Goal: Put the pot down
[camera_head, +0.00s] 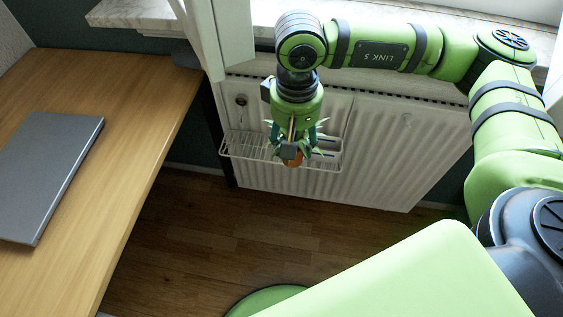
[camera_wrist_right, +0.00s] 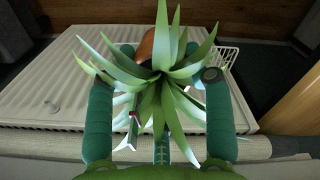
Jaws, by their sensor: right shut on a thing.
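My right gripper (camera_head: 291,152) hangs pointing down in front of the radiator, at the height of the wire rack. It is shut on the potted plant. The orange-brown pot (camera_head: 293,161) shows only in part below the fingers in the head view. In the right wrist view the plant's long pointed green leaves (camera_wrist_right: 160,75) spread between the two green fingers and hide most of the pot (camera_wrist_right: 147,46). I cannot tell whether the pot touches the rack. My left gripper is not in view.
A white radiator (camera_head: 385,150) stands under the pale windowsill (camera_head: 135,13). A white wire rack (camera_head: 243,150) hangs on its front. A wooden desk (camera_head: 130,110) with a closed grey laptop (camera_head: 50,175) is at the left.

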